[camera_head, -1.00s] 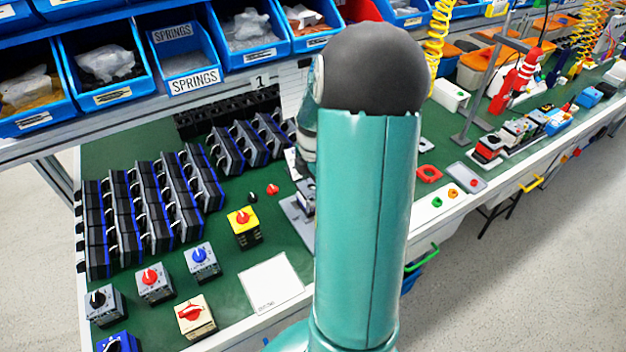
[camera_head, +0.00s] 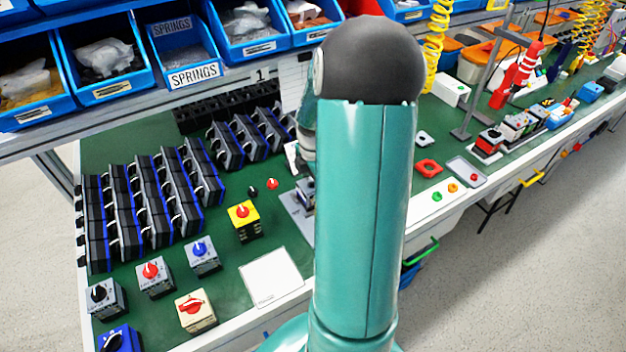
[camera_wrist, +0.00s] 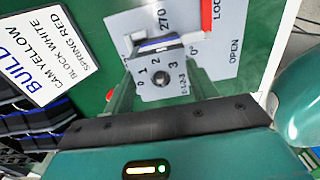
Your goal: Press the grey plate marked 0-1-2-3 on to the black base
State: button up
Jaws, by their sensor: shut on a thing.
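In the wrist view the grey plate (camera_wrist: 157,76), marked 0, 1, 2, 3 with a round hole, sits between the two fingers of my gripper (camera_wrist: 163,82). My gripper is shut on it. Beyond the plate's far edge, a dark body with a blue strip (camera_wrist: 158,43) shows, which looks like the black base in the fixture. The plate hides most of it, so I cannot tell whether they touch. In the head view my arm covers most of this spot; only part of the grey fixture (camera_head: 297,213) shows at its left.
The fixture's marked plate (camera_wrist: 225,60) reads 270, 0°, LOCK and OPEN, with a red part (camera_wrist: 207,15). A build card (camera_wrist: 45,50) lies at left. Finished switches, including a yellow one (camera_head: 243,220), and rows of black-blue units (camera_head: 150,205) fill the left bench. Blue bins (camera_head: 105,65) hang above.

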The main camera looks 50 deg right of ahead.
jog(key=o, duration=1.1)
jog(key=shift+c, duration=0.2)
jog(key=shift+r, duration=0.1)
notch_tip(320, 180, up, 14)
jog(key=shift+f, duration=0.2)
